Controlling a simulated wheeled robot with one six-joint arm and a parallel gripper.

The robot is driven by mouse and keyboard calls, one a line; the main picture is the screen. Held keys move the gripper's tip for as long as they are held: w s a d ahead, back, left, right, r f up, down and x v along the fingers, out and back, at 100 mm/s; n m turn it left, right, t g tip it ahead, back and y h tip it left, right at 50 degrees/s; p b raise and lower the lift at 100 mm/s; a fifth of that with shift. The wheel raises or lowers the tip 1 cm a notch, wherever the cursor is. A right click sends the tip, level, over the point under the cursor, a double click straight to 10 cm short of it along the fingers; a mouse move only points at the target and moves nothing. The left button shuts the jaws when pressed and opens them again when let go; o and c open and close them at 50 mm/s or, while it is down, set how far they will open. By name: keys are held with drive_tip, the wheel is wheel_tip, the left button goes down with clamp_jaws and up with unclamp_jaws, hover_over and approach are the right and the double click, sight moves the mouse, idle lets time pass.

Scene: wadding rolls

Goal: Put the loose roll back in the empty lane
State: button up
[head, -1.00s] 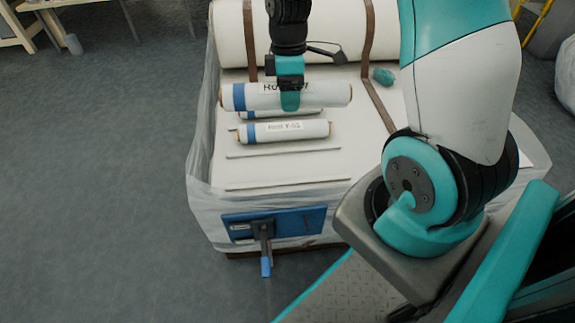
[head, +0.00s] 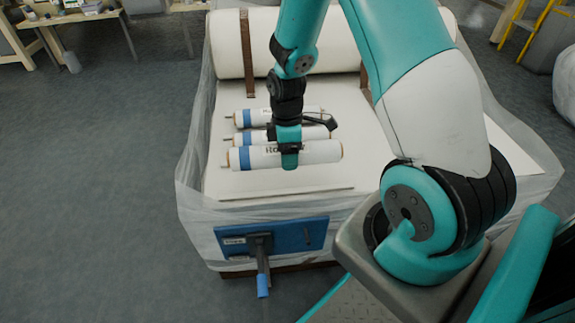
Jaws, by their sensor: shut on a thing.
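A white roll (head: 322,153) with a blue band near its left end and a printed label is held level by my gripper (head: 289,160). My gripper is shut around the roll's middle from above. Two similar rolls lie behind it on the white padded top (head: 225,186): a middle roll (head: 256,137) and a far roll (head: 258,118), both partly hidden by my arm and gripper. The held roll is in front of them, roughly parallel. I cannot tell whether it touches the top. A thin strip (head: 290,193) runs across the bare top in front of it.
A large white roll (head: 228,45) with a brown strap (head: 247,52) lies across the back. Clear film (head: 195,160) wraps the sides. A blue plate with a handle (head: 305,235) is on the front face. Grey floor is free at left.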

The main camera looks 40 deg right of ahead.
drive_tip(key=shift+f+b, duration=0.4)
drive_tip(key=shift+f, duration=1.1)
drive_tip(key=shift+f, duration=0.1)
drive_tip(key=shift+f, duration=0.55)
drive_tip(key=o, duration=1.2)
